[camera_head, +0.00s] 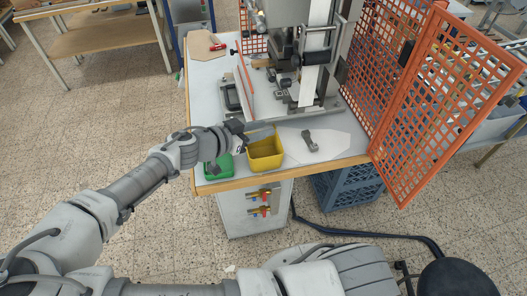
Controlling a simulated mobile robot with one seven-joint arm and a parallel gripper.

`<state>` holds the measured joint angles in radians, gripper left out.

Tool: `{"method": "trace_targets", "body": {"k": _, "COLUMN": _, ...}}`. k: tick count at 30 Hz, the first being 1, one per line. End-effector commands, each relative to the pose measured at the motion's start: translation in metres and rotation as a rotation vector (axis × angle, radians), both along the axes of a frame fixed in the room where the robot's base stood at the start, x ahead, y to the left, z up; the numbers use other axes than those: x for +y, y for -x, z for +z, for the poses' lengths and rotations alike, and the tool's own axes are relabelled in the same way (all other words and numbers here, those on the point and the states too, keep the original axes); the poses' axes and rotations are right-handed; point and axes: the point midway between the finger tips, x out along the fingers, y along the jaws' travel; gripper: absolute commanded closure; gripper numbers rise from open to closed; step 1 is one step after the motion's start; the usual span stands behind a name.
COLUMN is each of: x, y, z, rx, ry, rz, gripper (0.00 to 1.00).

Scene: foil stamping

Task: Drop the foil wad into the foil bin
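My gripper (246,137) is at the front left of the white worktable, just beside and above the left rim of a yellow bin (267,162). A smaller green bin (218,172) stands left of the yellow one, below my wrist. The picture does not show which of the two is the foil bin. I cannot make out the foil wad; it may be hidden by my gripper or be inside a bin. The fingers are too small to tell whether they are open or shut.
A grey stamping press (311,85) stands behind the bins. A grey tool (310,141) lies on a pale board right of the yellow bin. An orange mesh guard (433,100) closes the right side. A red-handled item (216,46) lies at the far left corner.

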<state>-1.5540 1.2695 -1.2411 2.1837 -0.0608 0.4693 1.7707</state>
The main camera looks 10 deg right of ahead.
Motion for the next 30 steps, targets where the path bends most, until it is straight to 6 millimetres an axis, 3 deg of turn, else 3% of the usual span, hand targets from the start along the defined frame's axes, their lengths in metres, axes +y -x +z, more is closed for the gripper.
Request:
{"method": "trace_targets", "body": {"k": 15, "x": 0.077, "y": 0.041, "z": 0.034, "rx": 0.000, "ry": -0.002, "rz": 0.004, "gripper": 0.68}}
{"method": "trace_targets", "body": {"k": 21, "x": 0.090, "y": 0.049, "z": 0.042, "rx": 0.001, "ry": 0.000, "rz": 0.000, "gripper": 0.68}}
{"method": "trace_targets", "body": {"k": 30, "x": 0.092, "y": 0.050, "z": 0.043, "rx": 0.002, "ry": 0.000, "rz": -0.001, "gripper": 0.68}}
